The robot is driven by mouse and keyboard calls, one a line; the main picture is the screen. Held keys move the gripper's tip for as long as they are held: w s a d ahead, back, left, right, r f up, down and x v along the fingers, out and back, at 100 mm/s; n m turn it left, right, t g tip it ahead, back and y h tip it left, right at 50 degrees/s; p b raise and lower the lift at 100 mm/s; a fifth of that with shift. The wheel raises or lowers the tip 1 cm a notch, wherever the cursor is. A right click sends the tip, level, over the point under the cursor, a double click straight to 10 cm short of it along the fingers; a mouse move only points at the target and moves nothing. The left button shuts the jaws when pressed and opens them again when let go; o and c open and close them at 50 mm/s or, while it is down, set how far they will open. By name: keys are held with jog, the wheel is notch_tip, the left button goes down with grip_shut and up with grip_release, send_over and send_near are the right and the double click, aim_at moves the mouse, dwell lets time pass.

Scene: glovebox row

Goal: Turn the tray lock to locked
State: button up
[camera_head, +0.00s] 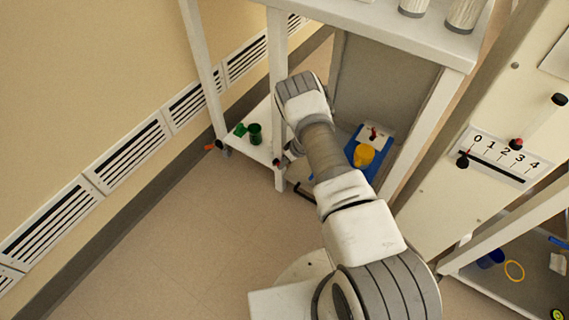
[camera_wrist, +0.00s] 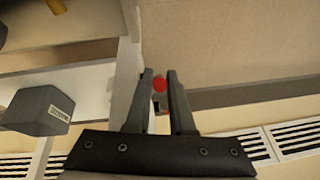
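My gripper (camera_wrist: 160,74) is open, its two dark fingers a short gap apart. A round red knob (camera_wrist: 160,84) shows in that gap in the wrist view; I cannot tell whether it is between the fingers or beyond them. A small orange-red handle (camera_head: 209,147) sticks out at the shelf's left leg. A red lever on a white plate (camera_head: 374,135) stands behind the blue tray (camera_head: 381,164). I cannot tell which one is the tray lock.
A yellow cup (camera_head: 364,154) stands in the blue tray. A green cup (camera_head: 254,134) and a smaller green piece (camera_head: 240,129) are on the low shelf (camera_head: 262,151). A 0-to-4 scale panel (camera_head: 500,155) is at right. The floor at lower left is clear.

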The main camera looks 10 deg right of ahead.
grip_shut()
